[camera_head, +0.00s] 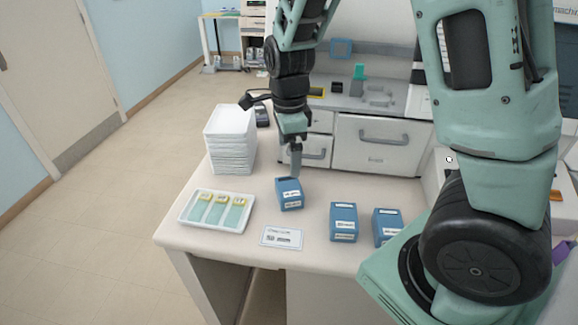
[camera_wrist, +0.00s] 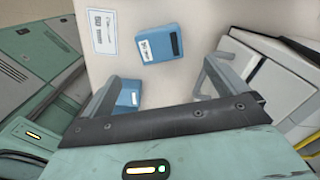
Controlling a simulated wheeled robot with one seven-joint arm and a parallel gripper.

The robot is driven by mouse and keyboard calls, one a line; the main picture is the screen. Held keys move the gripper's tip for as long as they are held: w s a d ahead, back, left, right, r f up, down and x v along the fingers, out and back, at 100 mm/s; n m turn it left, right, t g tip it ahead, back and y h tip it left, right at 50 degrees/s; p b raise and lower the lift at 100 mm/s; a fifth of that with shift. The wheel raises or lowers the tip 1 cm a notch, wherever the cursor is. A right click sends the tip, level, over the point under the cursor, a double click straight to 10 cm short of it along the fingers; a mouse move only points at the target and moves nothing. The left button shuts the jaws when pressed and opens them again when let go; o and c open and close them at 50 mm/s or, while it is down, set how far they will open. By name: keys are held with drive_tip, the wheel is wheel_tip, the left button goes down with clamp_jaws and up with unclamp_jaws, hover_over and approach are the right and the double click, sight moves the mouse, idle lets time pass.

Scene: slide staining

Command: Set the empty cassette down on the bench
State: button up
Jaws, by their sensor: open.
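Three blue cassettes with white labels stand on the pale bench (camera_head: 185,235). The left one (camera_head: 290,194) appears to rest on the bench just below my gripper (camera_head: 295,172). It also shows in the wrist view (camera_wrist: 160,43), beyond and between my fingertips (camera_wrist: 160,72), with a dark slot in its top. My fingers are spread apart with nothing between them. The middle cassette (camera_head: 343,222) and the right cassette (camera_head: 387,226) stand to its right. The frames do not show clearly which cassette is empty.
A white tray (camera_head: 245,224) with several yellow-ended slides lies at the left. A stack of white trays (camera_head: 231,140) stands behind it. A label card (camera_head: 282,237) lies near the front edge. White drawers (camera_head: 382,146) stand at the back. Some bench is bare between tray and cassettes.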

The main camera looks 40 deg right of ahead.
drive_tip(key=s+a+r+n, duration=0.2)
drive_tip(key=s+a+n, duration=0.7)
drive_tip(key=n, duration=0.6)
drive_tip(key=s+a+r+n, duration=0.3)
drive_tip(key=s+a+n, duration=0.6)
drive_tip(key=s+n, duration=0.3)
drive_tip(key=shift+a+r+n+y, duration=0.2)
drive_tip(key=shift+r+n+y, duration=0.1)
drive_tip(key=shift+n, duration=1.4)
